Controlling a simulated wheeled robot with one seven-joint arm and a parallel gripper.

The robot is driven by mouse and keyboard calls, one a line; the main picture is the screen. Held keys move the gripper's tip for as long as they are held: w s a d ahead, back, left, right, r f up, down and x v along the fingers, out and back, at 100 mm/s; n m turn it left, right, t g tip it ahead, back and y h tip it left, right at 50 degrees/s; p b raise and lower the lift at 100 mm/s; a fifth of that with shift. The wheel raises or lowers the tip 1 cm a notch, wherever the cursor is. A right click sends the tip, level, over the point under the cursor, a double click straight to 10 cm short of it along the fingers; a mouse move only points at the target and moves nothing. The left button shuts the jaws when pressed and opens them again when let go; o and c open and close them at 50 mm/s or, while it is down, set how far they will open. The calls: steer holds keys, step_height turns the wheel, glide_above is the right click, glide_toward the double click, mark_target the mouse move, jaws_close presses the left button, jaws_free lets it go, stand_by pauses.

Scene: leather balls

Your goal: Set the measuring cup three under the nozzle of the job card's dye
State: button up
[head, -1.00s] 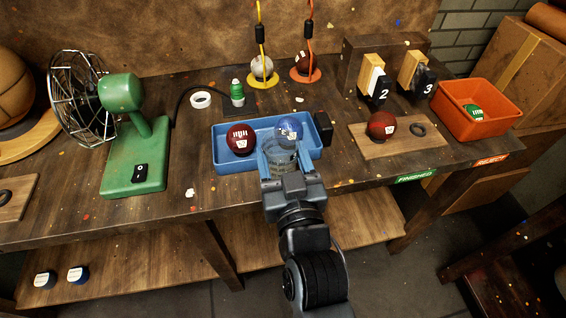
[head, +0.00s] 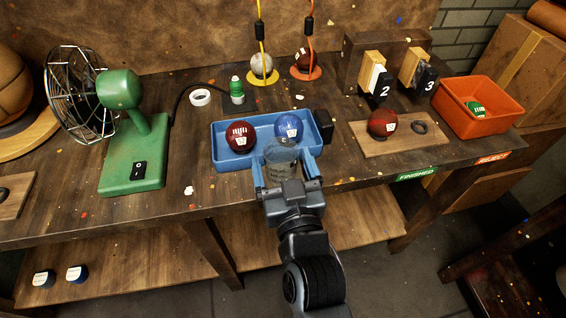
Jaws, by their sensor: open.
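My gripper (head: 286,168) is open at the front of the blue tray, with its blue fingers spread. A clear, greyish cup-like vessel (head: 281,164) stands between the fingers, with a gap visible on the right side. I cannot read any marking on it, and its lower part is hidden by my gripper. Two dark blocks marked 2 (head: 380,87) and 3 (head: 427,80) are on wooden pieces at the back right. I cannot make out a job card or a dye nozzle for certain.
The blue tray (head: 222,165) holds a red ball (head: 239,135) and a blue ball (head: 288,127). A red-brown ball (head: 383,123) sits on a wooden board (head: 404,145). An orange bin (head: 508,113) stands right, a green fan (head: 137,150) left. Yellow and orange cords hang behind.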

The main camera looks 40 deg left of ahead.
steer(key=shift+r, duration=0.1)
steer(key=shift+s+d, duration=0.1)
steer(key=shift+d, duration=0.05)
steer(key=b+v, duration=0.2)
steer(key=v, duration=0.9)
steer(key=shift+s+d, duration=0.25)
steer(key=shift+s, duration=0.05)
